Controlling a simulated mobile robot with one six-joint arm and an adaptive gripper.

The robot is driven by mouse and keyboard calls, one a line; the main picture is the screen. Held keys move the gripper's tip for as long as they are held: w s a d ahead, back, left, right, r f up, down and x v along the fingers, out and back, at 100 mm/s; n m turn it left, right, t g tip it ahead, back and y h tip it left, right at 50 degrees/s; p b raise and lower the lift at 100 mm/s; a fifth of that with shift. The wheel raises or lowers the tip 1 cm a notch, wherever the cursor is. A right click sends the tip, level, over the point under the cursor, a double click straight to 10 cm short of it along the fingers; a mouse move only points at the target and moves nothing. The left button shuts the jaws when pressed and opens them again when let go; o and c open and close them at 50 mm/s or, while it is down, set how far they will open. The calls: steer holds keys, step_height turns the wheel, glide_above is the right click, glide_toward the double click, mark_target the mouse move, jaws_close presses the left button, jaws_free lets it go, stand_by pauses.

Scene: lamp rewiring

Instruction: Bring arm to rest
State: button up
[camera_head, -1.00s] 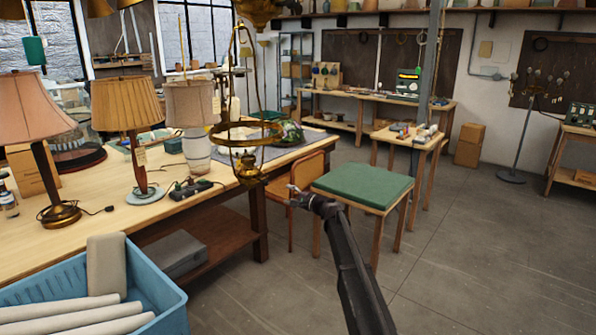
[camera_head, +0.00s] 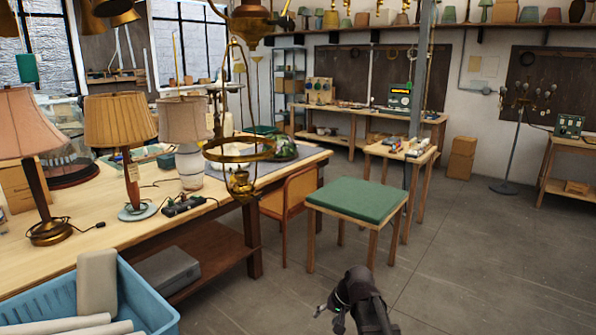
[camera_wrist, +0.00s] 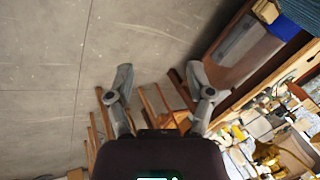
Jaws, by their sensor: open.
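My gripper shows in the wrist view (camera_wrist: 158,88), with its two fingers apart and nothing between them. Beyond the fingers are the concrete floor and some wooden furniture legs. In the head view my arm is folded low at the bottom centre, and a small part of the gripper (camera_head: 322,310) shows at its left side. The arm is over the floor, in front of the green-topped table (camera_head: 355,199), and touches nothing that I can see.
A long workbench (camera_head: 100,234) with several lamps stands at the left. A blue crate (camera_head: 150,308) with pale rolls is at the lower left. A brass hanging lamp (camera_head: 240,150) hangs near the bench edge. The floor (camera_head: 470,270) at the right is clear.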

steer(key=s+d+f+g+h, duration=0.1)
steer(key=s+d+h, duration=0.1)
steer(key=s+d, duration=0.2)
steer(key=s+d+n+g+h, duration=0.1)
steer(key=s+d, duration=0.3)
steer(key=s, duration=0.5)
steer(key=shift+s+d+f+h, duration=0.25)
steer(key=shift+d+f+h, duration=0.15)
steer(key=shift+h, duration=0.5)
